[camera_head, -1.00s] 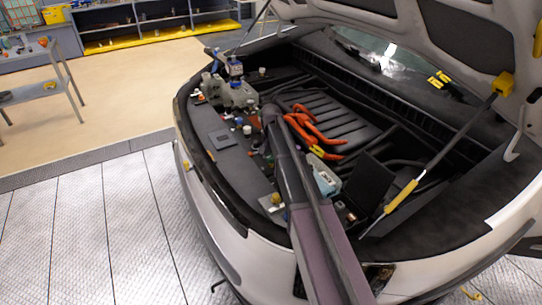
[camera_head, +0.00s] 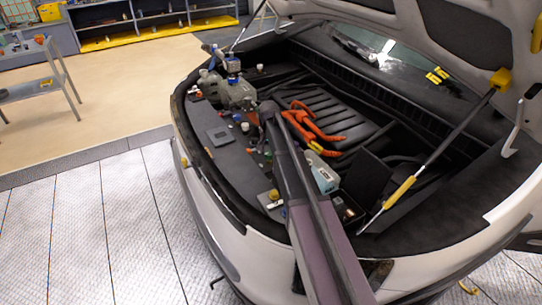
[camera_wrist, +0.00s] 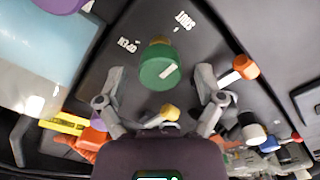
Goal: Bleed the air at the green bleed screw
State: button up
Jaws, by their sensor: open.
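My gripper (camera_wrist: 159,77) is open, with one grey finger to the left and one to the right of the knob. Both fingers look apart from it. The gap in depth is hard to judge. In the head view my arm covers much of this area, and I cannot make out the green knob or the gripper clearly.
An orange-tipped lever (camera_wrist: 245,67) stands close to the right finger. A yellow-tipped part (camera_wrist: 168,112) lies below the knob. Orange cables (camera_head: 312,128) run beside my arm in the engine bay. The raised hood (camera_head: 375,22) and its strut (camera_head: 440,145) bound the space at the right.

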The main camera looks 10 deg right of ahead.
jog(key=shift+n, duration=0.4)
